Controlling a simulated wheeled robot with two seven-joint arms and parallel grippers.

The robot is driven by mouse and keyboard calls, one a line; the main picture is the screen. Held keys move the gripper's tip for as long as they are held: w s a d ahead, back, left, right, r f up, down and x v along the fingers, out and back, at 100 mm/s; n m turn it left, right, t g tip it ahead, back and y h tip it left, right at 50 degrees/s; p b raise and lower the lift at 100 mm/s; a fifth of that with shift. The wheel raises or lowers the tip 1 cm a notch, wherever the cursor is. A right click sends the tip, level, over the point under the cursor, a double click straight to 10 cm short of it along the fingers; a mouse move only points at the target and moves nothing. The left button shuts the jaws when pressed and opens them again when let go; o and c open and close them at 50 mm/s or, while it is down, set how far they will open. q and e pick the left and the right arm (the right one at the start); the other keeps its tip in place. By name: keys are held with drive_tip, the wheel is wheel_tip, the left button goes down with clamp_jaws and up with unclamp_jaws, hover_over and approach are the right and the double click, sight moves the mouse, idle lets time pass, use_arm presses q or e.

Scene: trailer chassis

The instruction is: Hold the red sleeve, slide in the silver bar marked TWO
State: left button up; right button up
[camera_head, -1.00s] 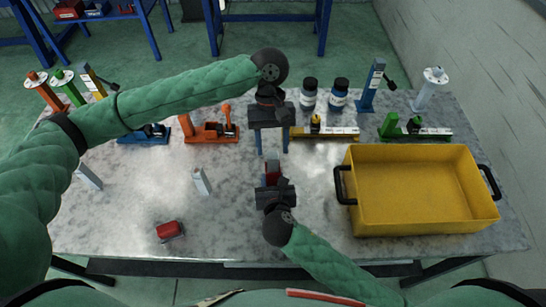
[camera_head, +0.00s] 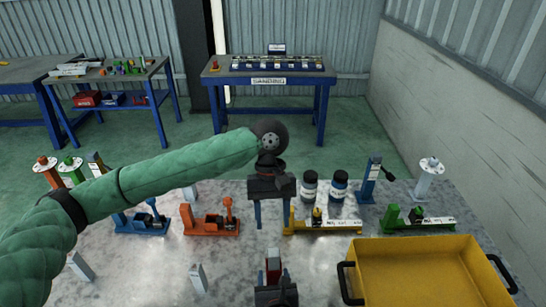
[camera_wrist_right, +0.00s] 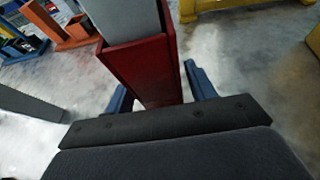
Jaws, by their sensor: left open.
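The red sleeve (camera_head: 273,270) stands upright at the bottom centre of the head view, with a silver bar (camera_head: 273,252) in its top. In the right wrist view the red sleeve (camera_wrist_right: 146,70) surrounds the lower part of the grey bar (camera_wrist_right: 122,16). No marking on the bar is readable.
Silver bars (camera_head: 198,278) and (camera_head: 80,266) stand at left. Orange (camera_head: 210,222) and yellow (camera_head: 322,226) fixtures and dark bottles (camera_head: 310,187) line the back. A yellow tray (camera_head: 420,245) fills the right. The bench between the left bars and my right gripper is clear.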

drive_tip(key=shift+o, duration=0.6)
drive_tip(key=shift+s+r+p, duration=0.35)
drive_tip(key=shift+s+p, duration=0.2)
drive_tip(key=shift+p, duration=0.05)
drive_tip(key=shift+p+v, duration=2)
drive_tip(key=shift+v, duration=1)
drive_tip(key=shift+s+d, duration=0.1)
drive_tip(key=shift+s, duration=0.3)
drive_tip(key=o, duration=0.6)
drive_tip(key=shift+c, duration=0.2)
